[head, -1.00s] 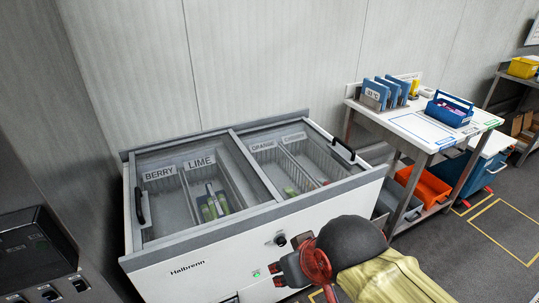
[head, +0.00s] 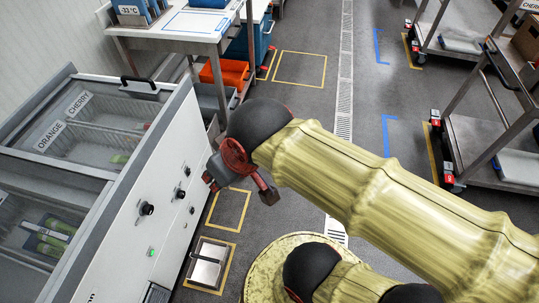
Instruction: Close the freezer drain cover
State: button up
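The white chest freezer (head: 125,235) stands at the left, with a glass top over baskets labelled ORANGE and CHERRY. Its front panel carries a large black round fitting (head: 147,208), smaller dark fittings (head: 180,193) and a green-lit switch (head: 151,252). I cannot tell which fitting, if any, is the drain cover, or whether it is open.
A shallow metal tray with a handle (head: 207,265) sits in a yellow floor marking beside the freezer. A white worktable (head: 185,47) with an orange bin (head: 224,72) below stands behind. Metal carts (head: 480,140) stand at the right. The floor between, with a long drain grate (head: 344,110), is clear.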

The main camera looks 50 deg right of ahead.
aim_at(213, 130)
jog(key=z, duration=0.85)
jog(key=i+l+u, duration=0.4)
jog(key=i+l, duration=0.3)
jog(key=i, duration=0.3)
jog(key=i+l+u, duration=0.4)
jog(key=i+l, duration=0.55)
jog(key=l, duration=0.1)
